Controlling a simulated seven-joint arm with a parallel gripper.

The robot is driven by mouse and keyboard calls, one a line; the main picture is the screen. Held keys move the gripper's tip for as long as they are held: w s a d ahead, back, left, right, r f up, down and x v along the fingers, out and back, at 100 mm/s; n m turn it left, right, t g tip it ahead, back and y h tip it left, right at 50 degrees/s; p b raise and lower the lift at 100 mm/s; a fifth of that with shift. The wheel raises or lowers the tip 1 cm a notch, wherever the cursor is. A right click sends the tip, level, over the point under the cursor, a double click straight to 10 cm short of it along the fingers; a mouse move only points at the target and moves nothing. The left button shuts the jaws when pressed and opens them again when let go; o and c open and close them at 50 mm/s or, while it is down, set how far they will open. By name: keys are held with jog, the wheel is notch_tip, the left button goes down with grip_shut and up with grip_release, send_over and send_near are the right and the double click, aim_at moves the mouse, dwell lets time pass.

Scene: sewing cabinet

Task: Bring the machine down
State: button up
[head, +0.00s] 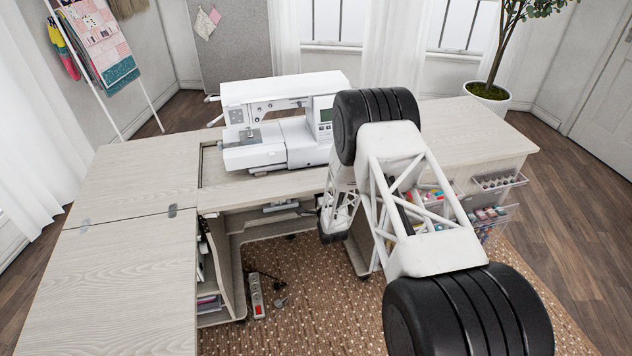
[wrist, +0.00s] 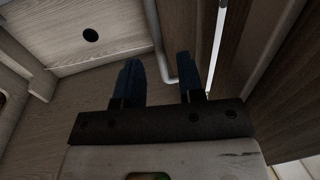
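The white sewing machine (head: 275,115) sits upright in the cabinet opening, with its body above the wooden top. Under the tabletop, a grey metal bar (head: 280,207) shows in the head view. In the wrist view, a bent grey rod (wrist: 155,45) runs down between and behind my gripper's fingers (wrist: 159,62). The two dark fingers are apart, with nothing clearly held between them. I cannot tell whether the rod lies within their reach.
The wooden cabinet top (head: 135,180) extends left as a hinged leaf. Clear drawers (head: 497,180) with spools stand open at right. A power strip (head: 257,296) lies on the patterned rug (head: 300,325). A bright strip (wrist: 217,45) and a wooden panel stand close right of the fingers.

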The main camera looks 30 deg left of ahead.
jog(key=shift+x, duration=2.6)
grip_shut()
